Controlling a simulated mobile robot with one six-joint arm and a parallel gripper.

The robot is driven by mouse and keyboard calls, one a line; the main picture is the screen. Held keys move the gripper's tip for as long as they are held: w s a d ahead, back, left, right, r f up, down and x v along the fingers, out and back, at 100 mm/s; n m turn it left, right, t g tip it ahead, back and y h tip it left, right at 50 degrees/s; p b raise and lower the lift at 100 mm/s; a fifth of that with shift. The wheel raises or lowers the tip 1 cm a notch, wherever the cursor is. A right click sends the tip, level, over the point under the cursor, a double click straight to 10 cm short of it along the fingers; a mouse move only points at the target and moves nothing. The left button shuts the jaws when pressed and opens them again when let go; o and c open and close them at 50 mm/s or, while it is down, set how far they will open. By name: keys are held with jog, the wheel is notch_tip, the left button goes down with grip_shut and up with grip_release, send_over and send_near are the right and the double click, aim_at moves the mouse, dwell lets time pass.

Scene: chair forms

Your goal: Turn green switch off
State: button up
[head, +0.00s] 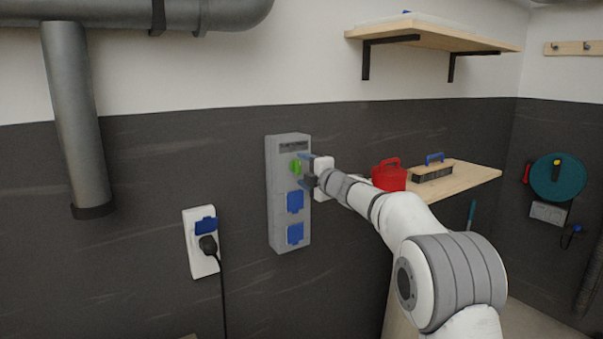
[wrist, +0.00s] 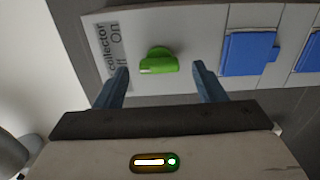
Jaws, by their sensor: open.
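The green switch (head: 295,165) is a knob near the top of a grey wall-mounted box (head: 273,215). In the wrist view the green switch (wrist: 158,61) sits beside a label reading "collector", "Off" and "On". Its exact setting is hard to tell. My gripper (head: 303,172) is in front of the upper part of the box. In the wrist view my gripper (wrist: 162,80) is open and empty, with one blue finger on each side of the switch in the picture. The fingers show no contact with the switch.
Blue socket covers (head: 295,202) are below the switch on the box. A white socket (head: 201,243) with a black plug is to the left. A wooden shelf (head: 465,182) holds a red container (head: 388,178) and a brush (head: 432,174). A pipe (head: 72,110) runs down the wall at left.

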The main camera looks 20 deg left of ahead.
jog(key=b+v, duration=0.1)
jog(key=v, duration=0.4)
jog(key=shift+s+d, duration=0.3)
jog(key=s+d+m+t+h, duration=0.25)
jog(key=d+m+h, duration=0.45)
jog(key=d, duration=0.5)
jog(key=s+d+f+m+g+h, duration=0.1)
jog(key=s+d+f+m+h, duration=0.2)
jog(key=s+d+m, duration=0.3)
jog(key=s+d+f+m+g+h, duration=0.1)
jog(key=s+d+f+m+h, duration=0.25)
jog(key=d, duration=0.45)
jog(key=s+d+f+m+g, duration=0.2)
jog(key=s+f, duration=0.3)
jog(key=s, duration=0.6)
jog(key=s+d+f+m+g, duration=0.2)
jog(key=s+f+m+g, duration=0.2)
jog(key=s, duration=0.6)
jog(key=s+d+f+m+g, duration=0.3)
jog(key=s+f, duration=0.4)
jog(key=s, duration=0.4)
jog(key=shift+s+f+m+g, duration=0.25)
jog(key=shift+m+g, duration=0.2)
jog(key=shift+m, duration=0.7)
jog(key=shift+d, duration=0.1)
